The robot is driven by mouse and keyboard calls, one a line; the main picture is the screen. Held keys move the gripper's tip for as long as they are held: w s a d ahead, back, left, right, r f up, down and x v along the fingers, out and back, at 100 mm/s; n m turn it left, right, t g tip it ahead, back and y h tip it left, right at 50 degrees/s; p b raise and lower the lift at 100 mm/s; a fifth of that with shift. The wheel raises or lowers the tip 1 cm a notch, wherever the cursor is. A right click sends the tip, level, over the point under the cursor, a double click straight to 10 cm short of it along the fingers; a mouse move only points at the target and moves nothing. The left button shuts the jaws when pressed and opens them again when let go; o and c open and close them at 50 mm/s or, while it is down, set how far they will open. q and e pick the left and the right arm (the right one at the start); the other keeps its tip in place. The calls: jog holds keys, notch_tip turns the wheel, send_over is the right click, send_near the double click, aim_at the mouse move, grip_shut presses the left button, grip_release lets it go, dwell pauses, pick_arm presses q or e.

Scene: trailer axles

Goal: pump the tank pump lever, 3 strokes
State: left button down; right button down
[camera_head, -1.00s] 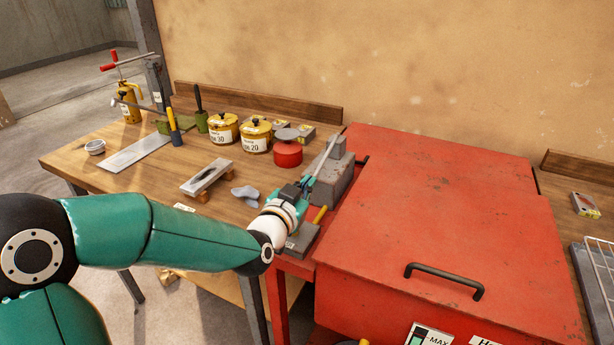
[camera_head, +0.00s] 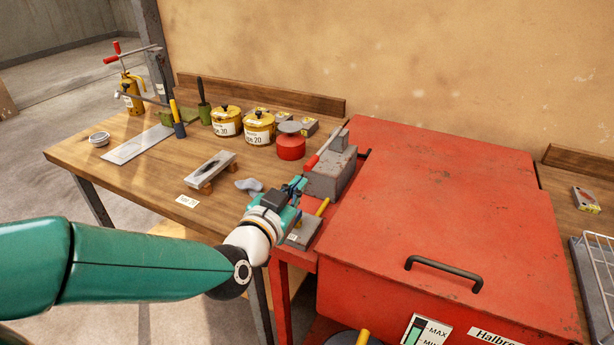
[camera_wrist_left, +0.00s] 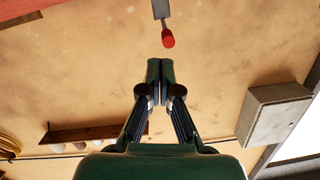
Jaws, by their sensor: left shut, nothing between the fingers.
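The tank pump lever (camera_head: 325,147) is a grey bar with a red grip. It slants down and left from the grey pump block (camera_head: 326,184) at the red tank's left edge. My left gripper (camera_head: 302,182) is just below and in front of the red grip, its fingers pointing up at it. In the left wrist view the fingertips (camera_wrist_left: 160,68) are together and empty. The red grip (camera_wrist_left: 168,39) shows just beyond them, with a gap between. My right gripper is not in view.
The red tank lid (camera_head: 440,200) with a black handle (camera_head: 444,272) fills the right. A wooden bench (camera_head: 130,175) on the left holds yellow tins (camera_head: 258,130), a red tin (camera_head: 291,147) and tools. A yellow-handled grey item (camera_head: 303,234) lies below my gripper.

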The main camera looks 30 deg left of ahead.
pick_arm(q)
jog(key=shift+s+d, duration=0.15)
jog(key=shift+s, duration=1.45)
jog(key=w+d+g+h, duration=0.2)
jog(key=d+g+h, duration=0.2)
jog(key=g+h, duration=0.1)
jog(key=w+a+r+n+g+y+p, duration=0.2)
jog(key=a+r, duration=0.7)
jog(key=r, duration=0.4)
jog(key=shift+w+n+g+p, duration=0.2)
jog(key=shift+n+g+p, duration=0.1)
jog(key=shift+p, duration=0.1)
